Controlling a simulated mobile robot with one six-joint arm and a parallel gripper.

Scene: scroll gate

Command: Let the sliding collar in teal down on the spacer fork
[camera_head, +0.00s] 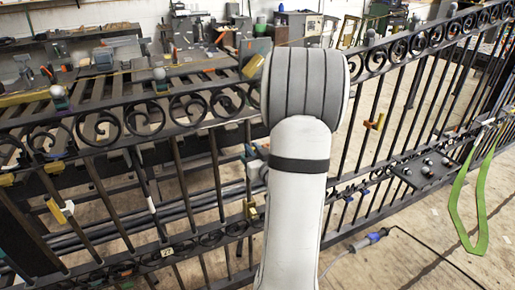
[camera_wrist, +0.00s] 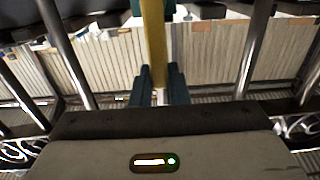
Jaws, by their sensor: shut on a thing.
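In the wrist view my gripper (camera_wrist: 158,88) reaches forward from its body at the bottom, closed about a narrow yellow upright strip (camera_wrist: 154,40). Dark teal parts (camera_wrist: 178,84) flank the strip low down; I take them as the sliding collar, but cannot tell where finger ends and collar begins. More teal shows beside the strip at the top edge. A teal piece (camera_head: 250,152) shows just left of my arm, and a yellow piece (camera_head: 250,210), perhaps the spacer fork, sits lower on the gate. Contact between them cannot be seen.
A dark iron gate (camera_head: 160,118) with scrolls and upright bars crosses the view. Bars stand on both sides of my gripper in the wrist view. A green strap (camera_head: 481,205) hangs at right. A bracket plate (camera_head: 425,172) and a cabled tool (camera_head: 368,240) are right of my arm.

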